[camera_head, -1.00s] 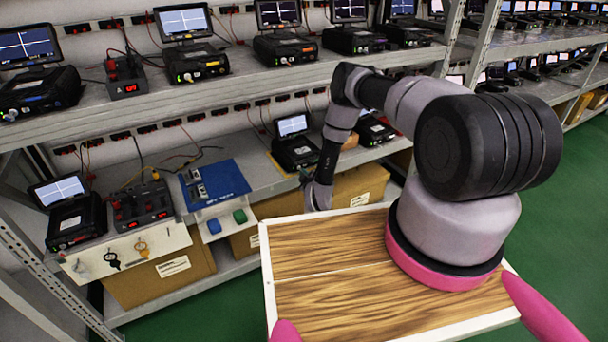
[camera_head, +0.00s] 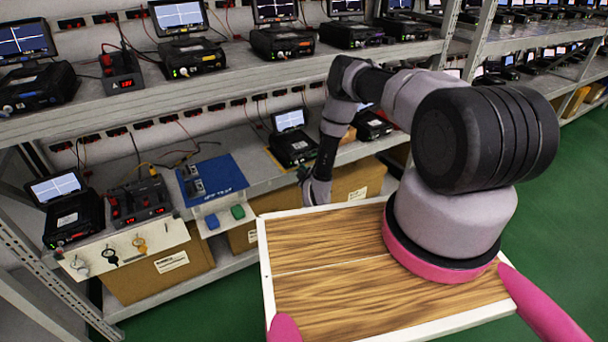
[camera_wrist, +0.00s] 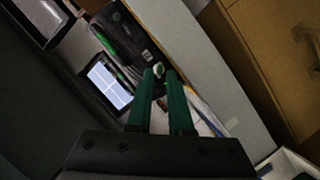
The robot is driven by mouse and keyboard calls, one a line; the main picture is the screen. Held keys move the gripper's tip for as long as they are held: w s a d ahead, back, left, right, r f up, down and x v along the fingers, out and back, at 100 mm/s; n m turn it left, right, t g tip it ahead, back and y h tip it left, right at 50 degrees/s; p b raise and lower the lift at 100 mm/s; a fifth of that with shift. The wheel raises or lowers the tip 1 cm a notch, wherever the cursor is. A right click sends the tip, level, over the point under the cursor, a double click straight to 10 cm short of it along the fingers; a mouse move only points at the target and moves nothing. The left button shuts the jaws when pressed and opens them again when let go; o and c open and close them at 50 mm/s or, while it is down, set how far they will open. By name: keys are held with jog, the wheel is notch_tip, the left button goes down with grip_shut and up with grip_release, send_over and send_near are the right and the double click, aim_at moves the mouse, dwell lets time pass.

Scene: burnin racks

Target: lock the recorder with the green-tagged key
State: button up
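In the wrist view, my gripper (camera_wrist: 161,74) has two green fingers with a narrow gap between them. A small pale green-white piece (camera_wrist: 158,70) shows at the fingertips; I cannot tell whether it is the green-tagged key or held. The tips are close to the front of a black recorder (camera_wrist: 128,38) with a lit screen (camera_wrist: 108,82). In the head view, this looks like the lower-shelf recorder (camera_head: 293,147) on a yellow-edged mat, beside my wrist. My fingers are not clearly visible there. No green-tagged key is clearly seen on the key board (camera_head: 158,239).
The board carries a black-tagged key (camera_head: 110,257), a yellow-tagged key (camera_head: 140,244) and a pale-tagged one (camera_head: 80,265). A blue mat (camera_head: 222,177), a red-display unit (camera_head: 140,200) and another recorder (camera_head: 75,217) share the lower shelf. The upper shelf (camera_head: 225,85) overhangs it.

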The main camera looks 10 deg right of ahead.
jog(key=v, duration=0.9)
jog(key=shift+s, duration=0.25)
jog(key=shift+r, duration=0.1)
